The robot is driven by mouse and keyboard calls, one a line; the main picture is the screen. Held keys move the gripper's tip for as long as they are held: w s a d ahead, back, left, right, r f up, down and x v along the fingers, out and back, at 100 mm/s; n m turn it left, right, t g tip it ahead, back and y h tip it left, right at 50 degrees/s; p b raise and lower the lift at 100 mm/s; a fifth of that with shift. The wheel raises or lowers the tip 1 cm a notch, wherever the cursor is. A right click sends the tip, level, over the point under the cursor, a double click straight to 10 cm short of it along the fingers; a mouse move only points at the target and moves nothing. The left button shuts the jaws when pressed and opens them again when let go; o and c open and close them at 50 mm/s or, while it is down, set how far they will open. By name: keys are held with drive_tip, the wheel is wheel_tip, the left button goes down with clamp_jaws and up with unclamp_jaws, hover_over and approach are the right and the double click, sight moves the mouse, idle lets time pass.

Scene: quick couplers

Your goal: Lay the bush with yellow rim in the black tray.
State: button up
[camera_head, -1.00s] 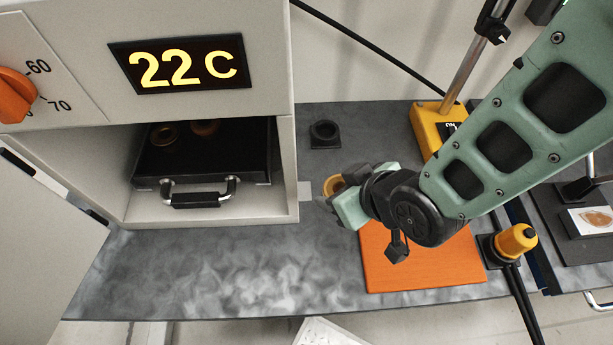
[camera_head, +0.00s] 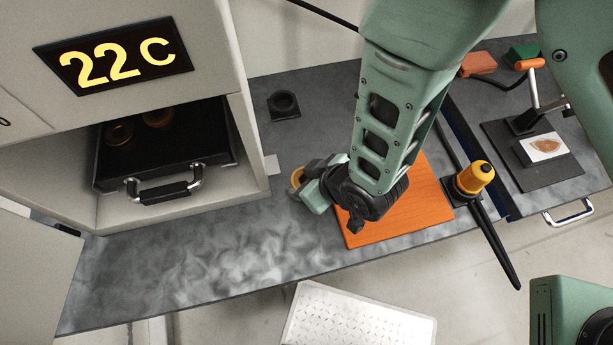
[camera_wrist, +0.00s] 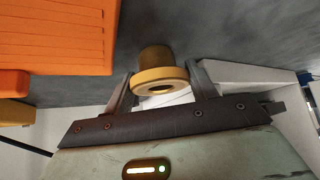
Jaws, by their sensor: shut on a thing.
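The bush with yellow rim (camera_wrist: 158,62) is a brownish cylinder with a yellow flange and a central hole. My gripper (camera_wrist: 161,90) is shut on it, with a finger on each side. In the head view the bush (camera_head: 297,177) shows at the tip of my gripper (camera_head: 306,185), above the bench by the orange board's left side. The black tray (camera_head: 202,165) has a metal-ended handle in front and sits inside the open oven chamber at left. Two ring-shaped bushes (camera_head: 119,133) lie toward its back. My gripper is outside the chamber, to its right.
The oven's side wall (camera_head: 246,140) stands between my gripper and the tray; its front is open. A black square holder (camera_head: 284,105) stands behind on the bench. The orange board (camera_head: 410,208) lies under my arm. The bench front (camera_head: 220,255) is clear.

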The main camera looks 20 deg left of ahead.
drive_tip(key=shift+f, duration=0.15)
drive_tip(key=o, duration=1.1)
drive_tip(key=shift+r, duration=0.25)
drive_tip(key=shift+p+v, duration=1.55)
drive_tip(key=shift+v, duration=4.45)
